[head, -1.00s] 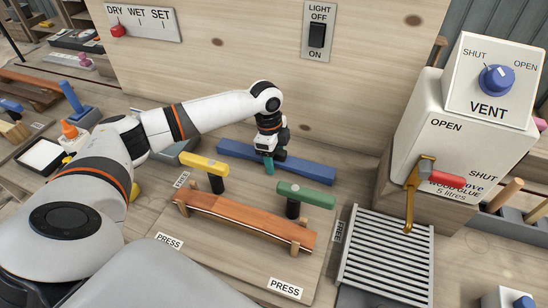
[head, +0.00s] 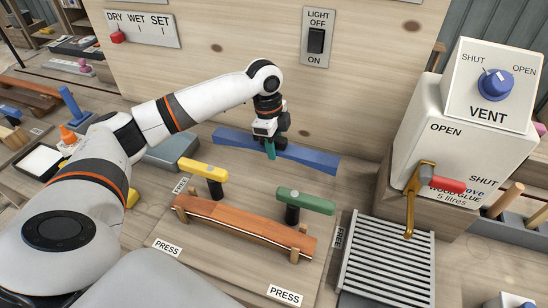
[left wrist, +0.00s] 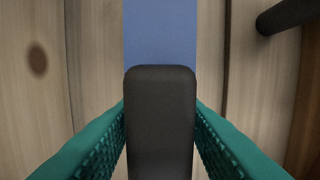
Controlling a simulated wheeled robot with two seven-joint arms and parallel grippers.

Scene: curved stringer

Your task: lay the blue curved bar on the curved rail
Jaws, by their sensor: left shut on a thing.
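The blue curved bar (head: 312,159) is in the head view behind the two levers, near the wooden back wall. My left gripper (head: 271,152) is shut on the bar's black handle. In the left wrist view the handle (left wrist: 160,120) stands between the teal fingers (left wrist: 160,135), with the blue bar (left wrist: 160,32) beneath it. The bar appears raised a little off the bench. The curved rail (head: 245,222) is orange-brown wood, lying between wooden pegs in front of the levers, with a pale line along its front side. My right gripper is not in view.
A yellow lever (head: 204,169) and a green lever (head: 305,201) on black posts stand between the bar and the rail.

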